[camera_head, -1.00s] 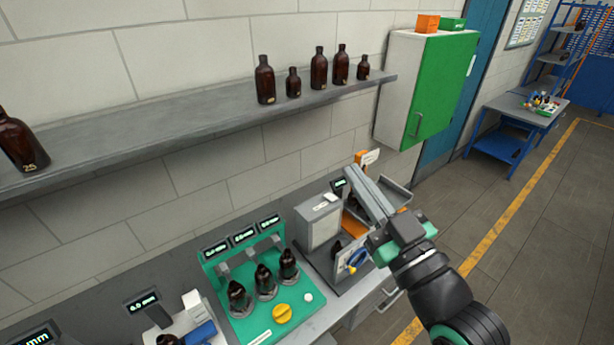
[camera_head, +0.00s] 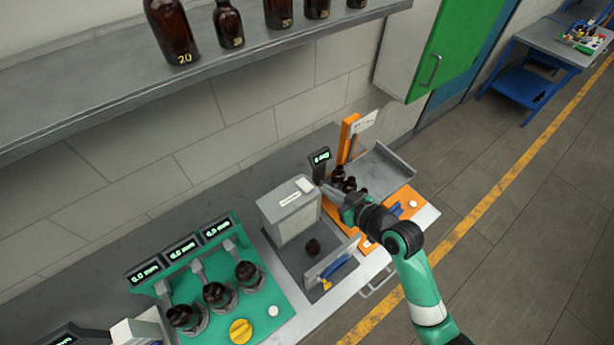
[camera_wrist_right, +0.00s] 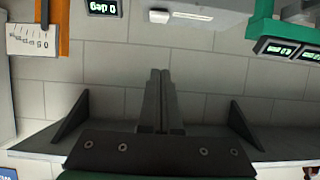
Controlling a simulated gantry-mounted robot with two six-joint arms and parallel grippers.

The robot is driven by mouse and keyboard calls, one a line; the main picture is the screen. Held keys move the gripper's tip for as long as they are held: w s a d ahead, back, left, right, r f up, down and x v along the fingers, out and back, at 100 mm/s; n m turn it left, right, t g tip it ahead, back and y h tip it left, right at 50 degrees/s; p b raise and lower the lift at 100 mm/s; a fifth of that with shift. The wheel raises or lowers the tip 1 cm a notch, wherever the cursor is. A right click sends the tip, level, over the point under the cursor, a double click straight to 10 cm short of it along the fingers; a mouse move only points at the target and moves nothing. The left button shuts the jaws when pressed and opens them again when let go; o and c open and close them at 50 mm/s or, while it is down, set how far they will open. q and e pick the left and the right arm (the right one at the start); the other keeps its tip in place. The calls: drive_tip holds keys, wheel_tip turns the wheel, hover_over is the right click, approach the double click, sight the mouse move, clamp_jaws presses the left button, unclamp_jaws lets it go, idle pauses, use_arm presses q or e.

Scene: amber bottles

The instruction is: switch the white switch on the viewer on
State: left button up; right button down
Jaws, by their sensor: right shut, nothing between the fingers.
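I cannot tell the switch's position. My right gripper (camera_head: 323,187) is just right of the box's top, its fingers pointing left towards it. In the right wrist view the fingers (camera_wrist_right: 160,72) are together and empty, apart from the switch in the picture. My left gripper is not in view.
A green station (camera_head: 262,318) with several bottles and a yellow knob stands left of the viewer. An orange station (camera_head: 424,200) with a grey tray (camera_head: 378,174) and bottles is at the right, under my right arm. A shelf (camera_head: 100,105) with bottles runs above.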

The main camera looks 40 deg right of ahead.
drive_tip(key=shift+s+d+f, duration=0.15)
drive_tip(key=shift+s+f, duration=0.1)
drive_tip(key=shift+s, duration=0.05)
drive_tip(key=b, duration=0.2)
hover_over(311, 194)
drive_tip(key=f, duration=0.3)
drive_tip(key=shift+s+f, duration=0.25)
drive_tip(key=shift+f, duration=0.05)
drive_tip(key=shift+w+f, duration=0.5)
drive_tip(key=shift+w, duration=0.1)
drive_tip(key=shift+s+f, duration=0.2)
drive_tip(key=shift+f, duration=0.45)
drive_tip(key=shift+s+f, duration=0.2)
drive_tip(key=shift+f, duration=0.85)
